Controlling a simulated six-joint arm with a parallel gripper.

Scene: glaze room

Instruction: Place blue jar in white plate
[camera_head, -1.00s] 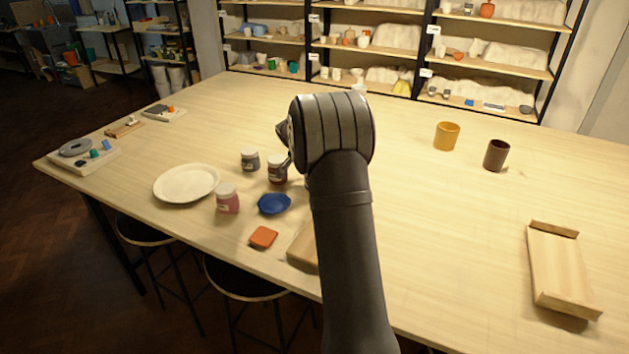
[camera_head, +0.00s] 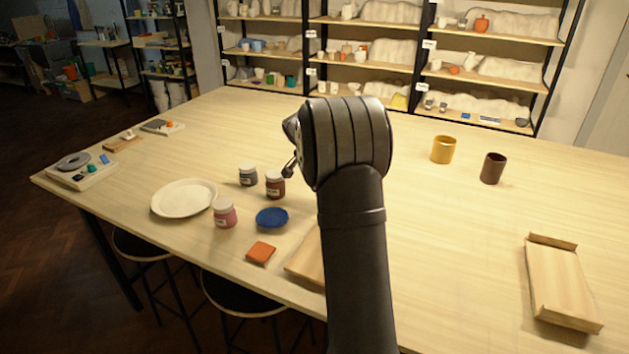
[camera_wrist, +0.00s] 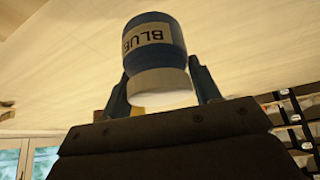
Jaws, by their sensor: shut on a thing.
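In the wrist view my gripper (camera_wrist: 162,84) is shut on the blue jar (camera_wrist: 155,42), a jar with a white lid and a label reading BLUE. One finger is on each side of it. In the head view my wrist and arm hide the jar. The white plate (camera_head: 184,198) lies flat and empty at the left of the table, well to the left of my wrist.
Near the plate stand a pink jar (camera_head: 224,214), a grey jar (camera_head: 248,175) and a dark red jar (camera_head: 275,185). A blue dish (camera_head: 272,217) and an orange block (camera_head: 261,252) lie in front. A yellow cup (camera_head: 443,149), brown cup (camera_head: 493,168) and wooden tray (camera_head: 562,283) are at right.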

